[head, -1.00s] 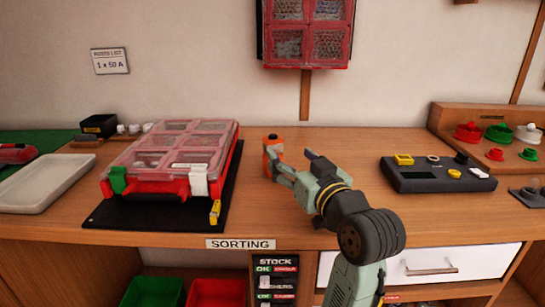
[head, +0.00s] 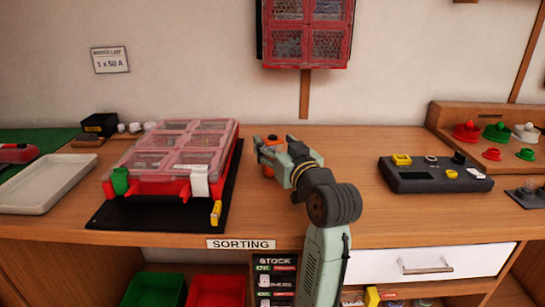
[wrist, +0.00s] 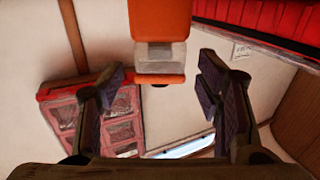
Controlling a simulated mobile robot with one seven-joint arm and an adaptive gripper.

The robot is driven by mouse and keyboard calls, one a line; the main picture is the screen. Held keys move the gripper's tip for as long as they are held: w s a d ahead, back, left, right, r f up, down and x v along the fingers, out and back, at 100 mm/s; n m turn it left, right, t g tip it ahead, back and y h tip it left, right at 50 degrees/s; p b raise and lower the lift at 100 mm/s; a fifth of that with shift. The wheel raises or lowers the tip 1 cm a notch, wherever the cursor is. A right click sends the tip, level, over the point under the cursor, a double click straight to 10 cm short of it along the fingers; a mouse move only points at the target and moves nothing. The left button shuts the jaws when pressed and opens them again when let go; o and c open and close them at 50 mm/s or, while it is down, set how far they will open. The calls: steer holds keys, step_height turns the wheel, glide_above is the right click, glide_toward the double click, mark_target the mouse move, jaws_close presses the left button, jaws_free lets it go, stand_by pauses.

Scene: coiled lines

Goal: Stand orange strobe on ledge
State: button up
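The orange strobe (head: 271,139) stands on the wooden bench, right of the red case. It is orange with a black top in the head view, and my gripper hides part of it. My gripper (head: 274,150) is in front of and around its near side. In the wrist view, the fingers (wrist: 162,78) are open with a gap between them. The strobe (wrist: 160,20), with a pale clear band, shows ahead between the fingertips, and I see no contact there. I cannot tell for certain which surface is the ledge.
A red case with clear lids (head: 186,152) lies on a black mat (head: 120,216) at left. A dark control box (head: 436,181) is at right, before a wooden stand (head: 440,115) with coloured buttons. A red cabinet (head: 310,62) hangs on the wall. The bench between case and box is mostly clear.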

steer(key=c, duration=1.3)
